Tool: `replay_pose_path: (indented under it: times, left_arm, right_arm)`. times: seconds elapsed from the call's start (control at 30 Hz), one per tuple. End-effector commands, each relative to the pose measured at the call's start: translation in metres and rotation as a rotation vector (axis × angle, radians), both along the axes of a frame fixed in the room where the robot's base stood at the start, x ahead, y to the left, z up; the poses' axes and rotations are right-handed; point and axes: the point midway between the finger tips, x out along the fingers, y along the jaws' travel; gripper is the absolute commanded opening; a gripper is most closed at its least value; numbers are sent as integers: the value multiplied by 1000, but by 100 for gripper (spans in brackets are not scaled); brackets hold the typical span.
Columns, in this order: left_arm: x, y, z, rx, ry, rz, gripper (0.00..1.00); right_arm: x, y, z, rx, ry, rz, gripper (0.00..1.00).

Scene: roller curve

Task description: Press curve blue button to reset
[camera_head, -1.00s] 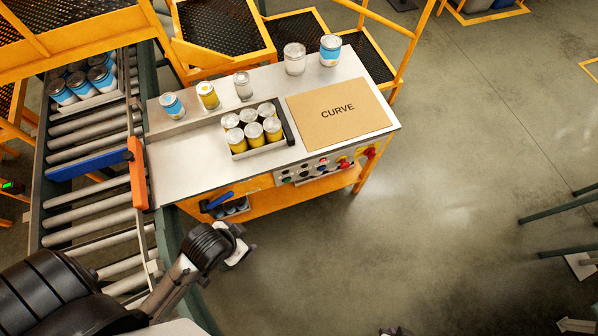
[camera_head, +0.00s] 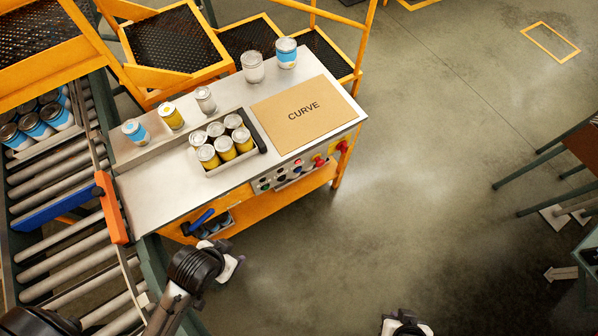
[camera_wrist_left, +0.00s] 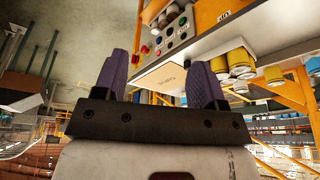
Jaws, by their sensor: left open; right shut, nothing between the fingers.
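The front panel (camera_head: 290,174) of the workbench marked CURVE carries several coloured buttons. The buttons are too small in the head view to pick out blue surely. My left gripper (camera_head: 228,264) is in front of and below the bench's front side, apart from the panel. In the left wrist view its two purple fingers (camera_wrist_left: 160,80) stand apart, with nothing between them. My right gripper (camera_head: 406,326) shows at the bottom edge, shut and empty, away from the bench.
A brown CURVE sign (camera_head: 303,112) and a tray of cans (camera_head: 237,163) are on the bench (camera_head: 165,187), with loose cans behind. A roller conveyor (camera_head: 60,220) with an orange-and-blue bar lies left. Open floor (camera_head: 420,200) is right of the bench.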

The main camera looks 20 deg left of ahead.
Motion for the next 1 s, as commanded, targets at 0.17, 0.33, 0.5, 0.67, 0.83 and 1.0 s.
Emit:
replay_pose_path:
  times: [0.17,0.33,0.5,0.67,0.83,1.0]
  left_arm:
    - [0,2,0,7,0,-4,47]
    - [0,2,0,8,0,-4,31]
    - [0,2,0,6,0,-3,15]
    - [0,1,0,2,0,0,0]
    - [0,-1,0,-5,0,4,0]
    - [0,-2,0,-7,0,5,0]
  right_arm:
    - [0,1,0,4,1,-2,0]
    - [0,1,0,4,1,-2,0]
    - [0,1,0,4,1,-2,0]
    - [0,1,0,1,0,-1,0]
    - [0,-1,0,-4,0,3,0]
    - [0,-2,0,-7,0,5,0]
